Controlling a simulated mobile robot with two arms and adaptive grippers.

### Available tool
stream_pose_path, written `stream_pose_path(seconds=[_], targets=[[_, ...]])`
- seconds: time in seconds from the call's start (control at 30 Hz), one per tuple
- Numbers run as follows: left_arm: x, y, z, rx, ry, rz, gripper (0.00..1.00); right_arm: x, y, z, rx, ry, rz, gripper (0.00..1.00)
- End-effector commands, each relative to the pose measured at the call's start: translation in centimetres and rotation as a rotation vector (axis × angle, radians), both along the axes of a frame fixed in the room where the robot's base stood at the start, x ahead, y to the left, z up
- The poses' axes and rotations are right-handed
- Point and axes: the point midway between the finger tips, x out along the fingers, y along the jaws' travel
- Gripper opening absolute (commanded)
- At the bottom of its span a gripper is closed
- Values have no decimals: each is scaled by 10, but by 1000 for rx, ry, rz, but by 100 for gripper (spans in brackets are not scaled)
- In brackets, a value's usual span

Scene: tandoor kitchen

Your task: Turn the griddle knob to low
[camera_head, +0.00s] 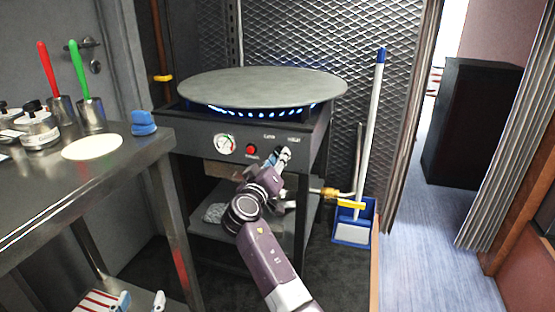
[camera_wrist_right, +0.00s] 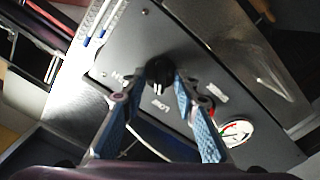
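The griddle (camera_head: 262,86) has a round grey plate over blue flames. Its front panel carries the knob, which my right gripper hides in the head view. My left gripper (camera_head: 141,300) is low at the bottom left edge, fingers apart and empty.
The panel has a gauge (camera_head: 225,144) and a red button (camera_head: 251,149). A steel table (camera_head: 45,195) at left holds flatbread (camera_head: 92,146), pots and a blue item (camera_head: 143,122). A broom and blue dustpan (camera_head: 354,222) stand at right. A yellow-handled gas valve (camera_head: 350,204) is nearby.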

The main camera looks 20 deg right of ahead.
Motion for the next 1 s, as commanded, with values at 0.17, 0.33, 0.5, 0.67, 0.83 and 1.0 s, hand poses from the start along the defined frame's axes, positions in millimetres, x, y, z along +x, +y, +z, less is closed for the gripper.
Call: stream_pose_path(seconds=[0.17, 0.33, 0.5, 0.67, 0.83, 1.0], targets=[[0, 0, 0, 0, 0, 0, 40, 0, 0, 19, 3, -4, 0, 28], [0, 0, 0, 0, 0, 0, 40, 0, 0, 54, 2, -8, 0, 28], [0, 0, 0, 0, 0, 0, 40, 0, 0, 83, 2, -5, 0, 28], [0, 0, 0, 0, -1, 0, 40, 0, 0, 97, 0, -3, 0, 28], [0, 0, 0, 0, -1, 0, 40, 0, 0, 100, -1, -1, 0, 28], [0, 0, 0, 0, -1, 0, 40, 0, 0, 100, 0, -1, 1, 28]])
